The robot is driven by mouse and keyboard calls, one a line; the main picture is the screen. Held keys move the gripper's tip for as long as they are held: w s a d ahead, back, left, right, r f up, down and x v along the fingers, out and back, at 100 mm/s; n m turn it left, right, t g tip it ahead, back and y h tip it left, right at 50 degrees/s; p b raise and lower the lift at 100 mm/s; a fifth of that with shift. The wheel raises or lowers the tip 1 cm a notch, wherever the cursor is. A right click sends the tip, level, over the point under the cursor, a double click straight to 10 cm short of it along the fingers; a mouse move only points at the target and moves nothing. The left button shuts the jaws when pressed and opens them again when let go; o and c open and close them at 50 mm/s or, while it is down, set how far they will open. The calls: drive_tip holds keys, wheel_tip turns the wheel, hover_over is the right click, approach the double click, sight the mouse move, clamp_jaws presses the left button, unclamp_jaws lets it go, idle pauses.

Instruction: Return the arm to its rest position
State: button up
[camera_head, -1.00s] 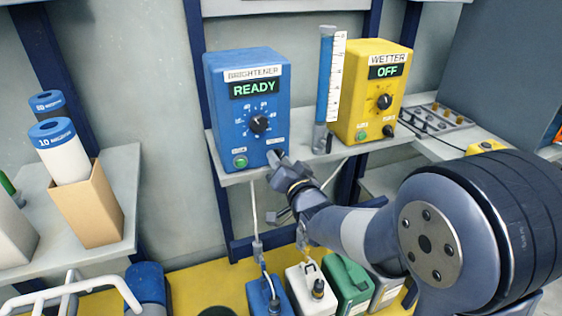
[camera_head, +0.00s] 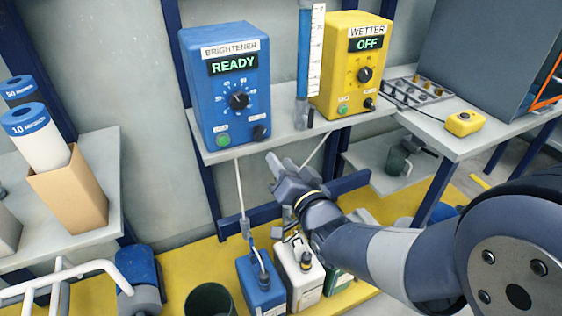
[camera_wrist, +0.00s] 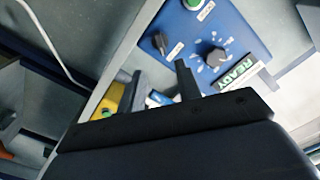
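My arm reaches in from the lower right of the head view, bent at the elbow.
The yellow wetter box (camera_head: 335,95) reads OFF. A blue-filled measuring cylinder (camera_head: 304,70) stands between the boxes. Below are a blue jug (camera_head: 262,290), a white jug (camera_head: 302,275) and a dark bin (camera_head: 210,300). A yellow pendant (camera_head: 465,123) lies on the right shelf.

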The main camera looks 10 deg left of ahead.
sight(262, 135)
drive_tip(key=shift+w, duration=0.1)
drive_tip(key=x, duration=1)
drive_tip(key=shift+w+a+b, duration=0.1)
drive_tip(key=shift+b, duration=0.25)
drive_tip(key=shift+w+a+r, duration=0.1)
drive_tip(key=shift+w+a, duration=0.05)
drive_tip(key=shift+w, duration=0.1)
drive_tip(key=shift+n+p, duration=0.55)
drive_tip(key=shift+n, duration=0.05)
drive_tip(key=shift+s, duration=0.1)
